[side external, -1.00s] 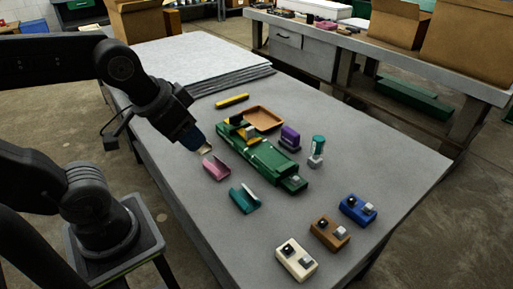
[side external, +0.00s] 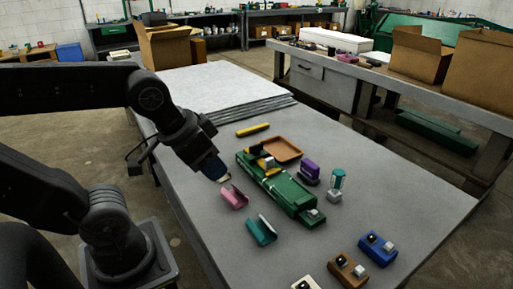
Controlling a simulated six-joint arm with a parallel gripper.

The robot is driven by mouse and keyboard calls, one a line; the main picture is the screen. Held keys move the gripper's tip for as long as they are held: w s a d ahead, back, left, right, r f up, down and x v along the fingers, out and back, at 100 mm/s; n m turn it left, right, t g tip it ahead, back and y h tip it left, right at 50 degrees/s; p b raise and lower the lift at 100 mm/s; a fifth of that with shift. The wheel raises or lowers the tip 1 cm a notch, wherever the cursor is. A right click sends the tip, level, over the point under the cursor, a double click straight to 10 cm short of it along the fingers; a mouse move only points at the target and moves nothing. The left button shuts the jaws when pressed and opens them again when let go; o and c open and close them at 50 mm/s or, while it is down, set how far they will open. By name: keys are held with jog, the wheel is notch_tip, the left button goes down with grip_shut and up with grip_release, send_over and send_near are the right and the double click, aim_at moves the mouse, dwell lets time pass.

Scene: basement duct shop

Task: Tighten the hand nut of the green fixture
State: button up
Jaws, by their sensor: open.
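The green fixture (side external: 283,189) is a long green block near the middle of the grey table. Yellow and black parts (side external: 263,161) stand at its far end. A small green block with a grey top (side external: 311,214) sits at its near end. I cannot tell which part is the hand nut at this size. My gripper (side external: 223,178) points down to the left of the fixture, apart from it and just behind a pink channel piece (side external: 234,197). It is open and nothing shows in it. Its fingers are small and partly hidden.
Around the fixture are a brown tray (side external: 284,149), a yellow bar (side external: 252,130), a purple piece (side external: 309,172), a teal-topped cylinder (side external: 336,181) and a teal channel (side external: 261,230). Blue (side external: 376,248), brown (side external: 347,270) and cream (side external: 305,284) boxes line the front. The table's right side is clear.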

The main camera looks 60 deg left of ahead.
jog(key=shift+o, duration=0.8)
jog(key=shift+w+r, duration=0.1)
jog(key=o, duration=0.5)
jog(key=w+a+r+n, duration=0.1)
jog(key=w, duration=0.1)
jog(key=w+a+r+n+g, duration=0.1)
jog(key=w+n, duration=0.1)
jog(key=w, duration=0.1)
jog(key=w+a+r+n, duration=0.1)
jog(key=w+a+n, duration=0.1)
jog(key=w, duration=0.1)
jog(key=shift+w+a+g+y, duration=0.1)
jog(key=shift+w+g+y, duration=0.1)
jog(key=shift+g+y, duration=0.1)
jog(key=n+g, duration=0.4)
jog(key=n, duration=0.9)
send_over(256, 145)
notch_tip(256, 145, down, 9)
notch_tip(256, 145, down, 13)
jog(key=shift+w+a+r, duration=0.1)
jog(key=c, duration=0.9)
